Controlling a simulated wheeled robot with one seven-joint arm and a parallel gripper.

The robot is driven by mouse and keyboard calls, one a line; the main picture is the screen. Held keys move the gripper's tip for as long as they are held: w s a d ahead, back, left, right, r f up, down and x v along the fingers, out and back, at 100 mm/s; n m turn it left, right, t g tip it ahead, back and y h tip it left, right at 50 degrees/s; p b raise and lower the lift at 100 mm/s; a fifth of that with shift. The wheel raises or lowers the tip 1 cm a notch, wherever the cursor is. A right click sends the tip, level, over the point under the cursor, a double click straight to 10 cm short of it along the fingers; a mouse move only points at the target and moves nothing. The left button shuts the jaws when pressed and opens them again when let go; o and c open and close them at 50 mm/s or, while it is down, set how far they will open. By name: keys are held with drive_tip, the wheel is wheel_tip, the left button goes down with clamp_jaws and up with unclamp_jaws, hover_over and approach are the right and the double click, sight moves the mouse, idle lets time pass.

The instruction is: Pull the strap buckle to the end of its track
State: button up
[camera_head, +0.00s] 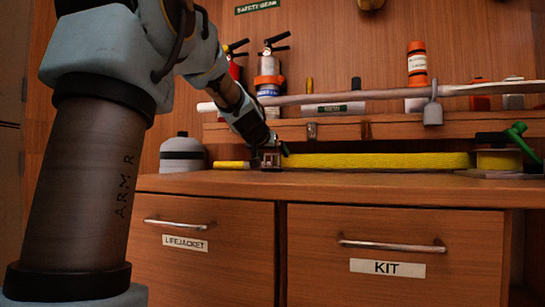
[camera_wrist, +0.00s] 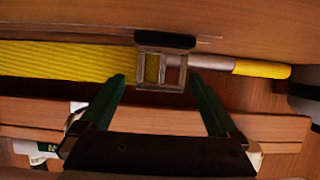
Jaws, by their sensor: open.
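The strap buckle (camera_head: 270,159) is a small metal frame at the left end of the wide yellow strap (camera_head: 380,161) on the cabinet top. The wrist view shows the buckle (camera_wrist: 174,76) on a pale rod track (camera_wrist: 212,63) with a yellow end (camera_wrist: 262,69); there the strap (camera_wrist: 60,62) runs off left. My gripper (camera_head: 267,145) is at the buckle in the head view. In the wrist view my gripper (camera_wrist: 156,79) is open, its green fingertips either side of the buckle. I cannot tell whether they touch it.
The strap's right end meets a yellow spool (camera_head: 498,160) with a green handle (camera_head: 517,137). A grey canister (camera_head: 182,154) stands left of the track. A wooden ledge (camera_head: 345,130) with a long pale pole (camera_head: 370,94) runs behind. Fire extinguishers (camera_head: 268,68) stand farther back.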

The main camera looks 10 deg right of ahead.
drive_tip(key=v, duration=1)
drive_tip(key=shift+s+a, duration=0.15)
drive_tip(key=shift+s, duration=0.1)
drive_tip(key=shift+s+r, duration=0.1)
drive_tip(key=shift+s+a, duration=0.1)
drive_tip(key=shift+a, duration=0.05)
